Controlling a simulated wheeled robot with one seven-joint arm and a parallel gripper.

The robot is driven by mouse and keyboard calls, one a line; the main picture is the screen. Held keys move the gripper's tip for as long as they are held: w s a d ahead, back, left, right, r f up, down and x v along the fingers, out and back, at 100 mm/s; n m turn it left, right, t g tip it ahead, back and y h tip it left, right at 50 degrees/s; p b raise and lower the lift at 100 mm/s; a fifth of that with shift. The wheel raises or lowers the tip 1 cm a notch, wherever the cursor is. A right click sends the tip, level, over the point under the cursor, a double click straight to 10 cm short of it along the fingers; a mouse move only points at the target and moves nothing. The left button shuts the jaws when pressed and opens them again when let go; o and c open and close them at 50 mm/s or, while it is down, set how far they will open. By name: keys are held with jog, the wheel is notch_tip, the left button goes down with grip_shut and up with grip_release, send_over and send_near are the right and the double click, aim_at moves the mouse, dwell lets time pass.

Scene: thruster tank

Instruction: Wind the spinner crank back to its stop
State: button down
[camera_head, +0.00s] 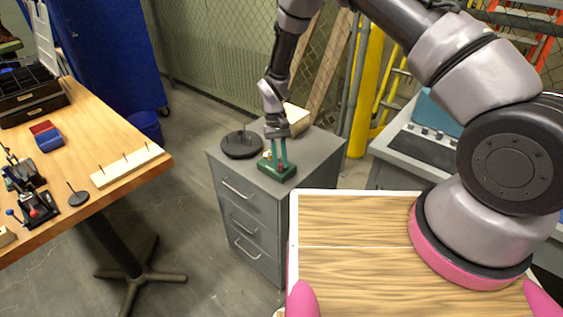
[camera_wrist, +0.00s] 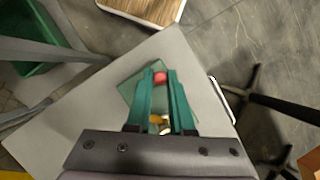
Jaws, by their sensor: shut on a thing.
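The spinner has a small dark green base (camera_head: 271,174) and stands on the grey drawer cabinet (camera_head: 317,150) near its front edge. Brass-coloured parts (camera_head: 266,155) sit on it. In the wrist view the base (camera_wrist: 128,90) is partly hidden behind my fingers, with brass parts (camera_wrist: 160,124) between them. A red knob (camera_wrist: 160,77) shows between the fingertips; I take it for the crank's handle. My gripper (camera_head: 281,166) points down from above, its teal fingers shut on the red knob. The crank arm and its stop are too small or hidden to make out.
A black round disc (camera_head: 242,144) with an upright pin lies left of the spinner on the cabinet. A pale box (camera_head: 296,118) stands behind my gripper. A wooden workbench (camera_head: 105,130) with small fixtures is at left, across open floor.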

jog(key=shift+w+a+m+y, duration=0.1)
jog(key=shift+w+m+y, duration=0.15)
jog(key=shift+m, duration=0.55)
jog(key=c, duration=0.8)
grip_release()
jog(key=v, duration=1)
jog(key=shift+r, duration=0.35)
jog(key=shift+w, duration=0.15)
